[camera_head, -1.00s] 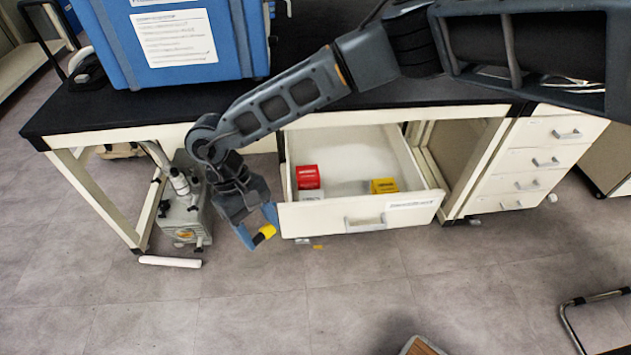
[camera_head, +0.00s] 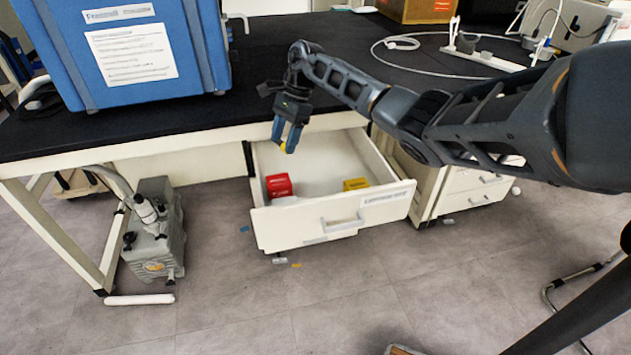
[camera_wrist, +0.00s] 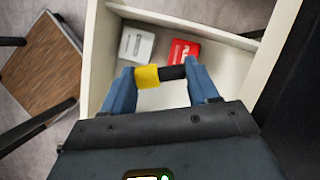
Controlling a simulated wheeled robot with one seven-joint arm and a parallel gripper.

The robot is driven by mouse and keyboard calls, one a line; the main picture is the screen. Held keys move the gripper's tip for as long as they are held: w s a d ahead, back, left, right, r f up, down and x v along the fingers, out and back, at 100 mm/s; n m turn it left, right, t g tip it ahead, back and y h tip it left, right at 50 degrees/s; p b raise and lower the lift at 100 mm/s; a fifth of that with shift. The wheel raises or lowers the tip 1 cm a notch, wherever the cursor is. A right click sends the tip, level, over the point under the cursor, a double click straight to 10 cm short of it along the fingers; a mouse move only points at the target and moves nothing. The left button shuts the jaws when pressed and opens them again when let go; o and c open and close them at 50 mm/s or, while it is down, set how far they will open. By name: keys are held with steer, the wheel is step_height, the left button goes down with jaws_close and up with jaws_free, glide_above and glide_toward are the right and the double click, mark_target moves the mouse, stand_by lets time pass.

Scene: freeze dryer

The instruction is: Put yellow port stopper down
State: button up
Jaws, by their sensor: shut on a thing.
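The yellow port stopper (camera_wrist: 147,77) has a yellow end and a black end and lies crosswise between the blue fingers of my gripper (camera_wrist: 160,76) in the wrist view. My gripper is shut on it. In the head view, my gripper (camera_head: 287,147) points down above the back left part of the open drawer (camera_head: 318,226). Only a small yellow bit of the stopper (camera_head: 284,147) shows there, between the fingertips. The stopper is held above the drawer floor.
In the drawer are a red box (camera_head: 279,186) and a yellow box (camera_head: 356,184); the wrist view also shows a white box (camera_wrist: 136,43). The drawer's middle floor is clear. A blue machine (camera_head: 130,55) stands on the black bench, left of my arm. A pump (camera_head: 157,230) stands below.

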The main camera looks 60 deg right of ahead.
steer(key=s+d+f+m+t+h+b, duration=0.1)
steer(key=s+d+f+m, duration=0.35)
steer(key=s+d, duration=0.35)
steer(key=s+d+f+m+t+h+b, duration=0.1)
steer(key=s+d+f+m+h, duration=0.15)
steer(key=s+d+m, duration=0.45)
steer(key=w+a+f, duration=0.1)
steer(key=a+f, duration=0.1)
steer(key=a, duration=0.1)
steer(key=w+a+f+n, duration=0.1)
steer(key=a+f, duration=0.1)
steer(key=a, duration=0.2)
steer(key=w+a+f+n, duration=0.1)
steer(key=a+f, duration=0.2)
steer(key=shift+w+a+n+y, duration=0.2)
steer(key=shift+w+n+y, duration=0.05)
steer(key=shift+w+y, duration=0.1)
steer(key=shift+f+b, duration=0.4)
steer(key=shift+f, duration=1.6)
steer(key=shift+f, duration=0.5)
steer(key=o, duration=1.1)
steer(key=shift+r, duration=0.1)
steer(key=p+v, duration=0.2)
steer(key=v, duration=1)
steer(key=shift+s+r, duration=0.1)
steer(key=shift+r, duration=0.3)
